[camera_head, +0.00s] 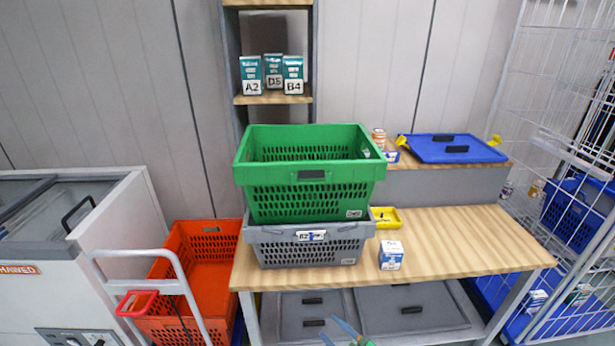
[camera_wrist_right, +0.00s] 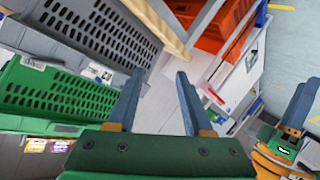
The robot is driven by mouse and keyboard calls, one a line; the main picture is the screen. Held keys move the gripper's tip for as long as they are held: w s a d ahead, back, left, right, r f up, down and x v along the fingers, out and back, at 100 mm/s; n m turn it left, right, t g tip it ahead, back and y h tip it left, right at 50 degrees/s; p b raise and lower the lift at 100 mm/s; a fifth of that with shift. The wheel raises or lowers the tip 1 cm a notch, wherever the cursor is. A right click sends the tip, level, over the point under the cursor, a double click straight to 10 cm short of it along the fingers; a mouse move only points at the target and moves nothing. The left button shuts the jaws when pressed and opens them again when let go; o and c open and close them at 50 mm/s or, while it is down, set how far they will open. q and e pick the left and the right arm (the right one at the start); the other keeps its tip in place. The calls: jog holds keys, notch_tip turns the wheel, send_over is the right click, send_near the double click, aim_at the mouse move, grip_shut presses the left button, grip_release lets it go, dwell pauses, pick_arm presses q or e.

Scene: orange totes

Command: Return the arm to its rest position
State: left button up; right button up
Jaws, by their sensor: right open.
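My right gripper (camera_head: 337,332) shows only by its blue fingertips and a bit of green at the bottom edge of the head view, in front of the table. In the right wrist view my right gripper (camera_wrist_right: 158,85) is open, with its two blue-grey fingers apart and nothing between them. My left gripper (camera_wrist_right: 305,105) shows partly at the right edge of that view. Its jaw opening is not clear, and it does not show in the head view.
A green crate (camera_head: 312,173) sits on a grey crate (camera_head: 310,255) on the wooden table (camera_head: 465,240). A small white-blue box (camera_head: 391,262) stands to their right. An orange tote (camera_head: 195,265) and a white cart handle (camera_head: 140,253) are at left. Open floor (camera_wrist_right: 285,50) shows at upper right.

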jog(key=s+d+f+m+g+h, duration=0.2)
jog(key=s+d+f+m+h, duration=0.3)
jog(key=s+f, duration=0.55)
pick_arm(q)
jog(key=s+a+f+m, duration=0.1)
jog(key=s+f, duration=0.3)
jog(key=s, duration=0.9)
jog(key=s+a+f+g+y, duration=0.1)
jog(key=s+f, duration=0.4)
jog(key=s, duration=0.9)
jog(key=shift+a+m, duration=0.4)
jog(key=shift+a, duration=0.2)
pick_arm(e)
jog(key=s+d+f+m+g+h, duration=0.1)
jog(key=s+d+f+m+g, duration=0.1)
jog(key=s, duration=0.7)
jog(key=s+d+f+m+g+h, duration=0.1)
jog(key=s+d+f+g, duration=0.2)
jog(key=s+f, duration=0.3)
jog(key=s+d+f+m+g, duration=0.2)
jog(key=s+f+g, duration=0.2)
jog(key=s, duration=1)
jog(key=shift+s+d+m+h, duration=0.15)
jog(key=shift+d+m+h, duration=0.15)
jog(key=shift+h, duration=0.1)
